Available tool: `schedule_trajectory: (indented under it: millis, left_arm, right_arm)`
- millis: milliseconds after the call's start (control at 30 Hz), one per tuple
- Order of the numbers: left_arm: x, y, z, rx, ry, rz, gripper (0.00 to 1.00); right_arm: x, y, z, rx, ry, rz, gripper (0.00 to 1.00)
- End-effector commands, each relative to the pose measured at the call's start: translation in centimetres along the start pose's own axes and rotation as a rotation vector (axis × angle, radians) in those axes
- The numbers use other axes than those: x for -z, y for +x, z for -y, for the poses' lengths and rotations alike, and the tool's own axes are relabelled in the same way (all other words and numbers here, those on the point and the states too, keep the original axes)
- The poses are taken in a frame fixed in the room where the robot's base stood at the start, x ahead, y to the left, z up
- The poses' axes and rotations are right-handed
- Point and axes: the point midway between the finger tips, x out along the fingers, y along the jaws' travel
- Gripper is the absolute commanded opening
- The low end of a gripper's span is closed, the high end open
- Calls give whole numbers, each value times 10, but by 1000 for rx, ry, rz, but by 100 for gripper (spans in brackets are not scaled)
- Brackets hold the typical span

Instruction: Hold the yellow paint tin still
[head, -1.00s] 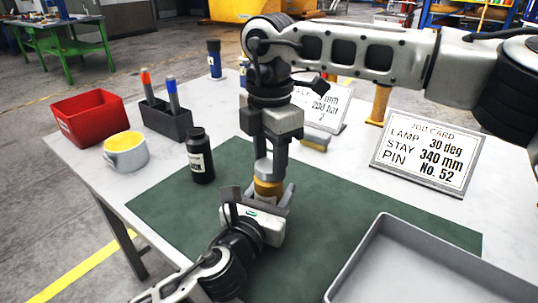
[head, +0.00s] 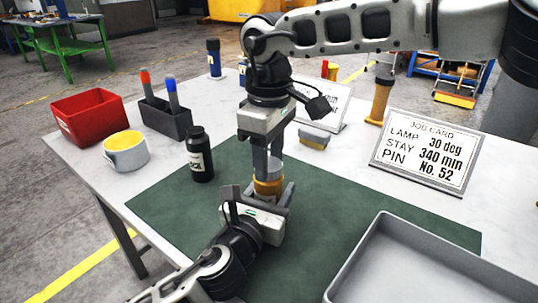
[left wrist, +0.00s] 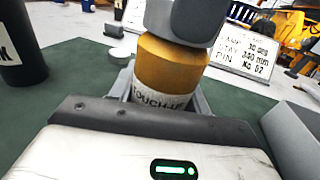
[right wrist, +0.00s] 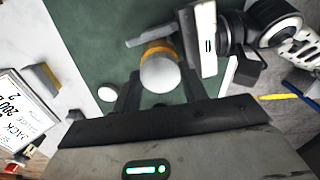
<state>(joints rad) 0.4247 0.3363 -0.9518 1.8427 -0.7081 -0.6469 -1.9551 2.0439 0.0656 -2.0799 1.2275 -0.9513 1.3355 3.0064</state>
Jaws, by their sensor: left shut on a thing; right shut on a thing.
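The yellow paint tin (head: 267,187) stands upright over the green mat, with a pale grey lid (head: 270,168) on top. My left gripper (head: 266,195) is shut on its body from the near side. In the left wrist view the tin (left wrist: 168,70) sits between the fingers, its white label partly hidden. My right gripper (head: 268,165) comes from above and is shut on the lid. In the right wrist view the round lid (right wrist: 160,73) lies between the fingertips, with a yellow rim behind it.
A black bottle (head: 200,158) stands left of the grippers. A grey tray (head: 375,245) is at the front right. A job card (head: 425,152), a yellow-and-grey block (head: 314,138), a red bin (head: 90,117) and a pen holder (head: 165,118) stand around the mat (head: 160,207).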

Motion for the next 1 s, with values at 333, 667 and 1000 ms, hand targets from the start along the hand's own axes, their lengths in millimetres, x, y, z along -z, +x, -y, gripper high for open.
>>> schedule_trajectory:
  millis: [333, 667, 1000]
  left_arm:
    - [2, 0, 1, 2, -1, -5, 0]
    - [2, 0, 1, 2, -2, -5, 0]
    - [2, 0, 1, 2, -2, -5, 0]
  right_arm:
    - [1, -1, 0, 1, -2, -2, 64]
    - [1, -37, 0, 0, 0, -4, 64]
    - [0, -46, 0, 0, -2, -1, 64]
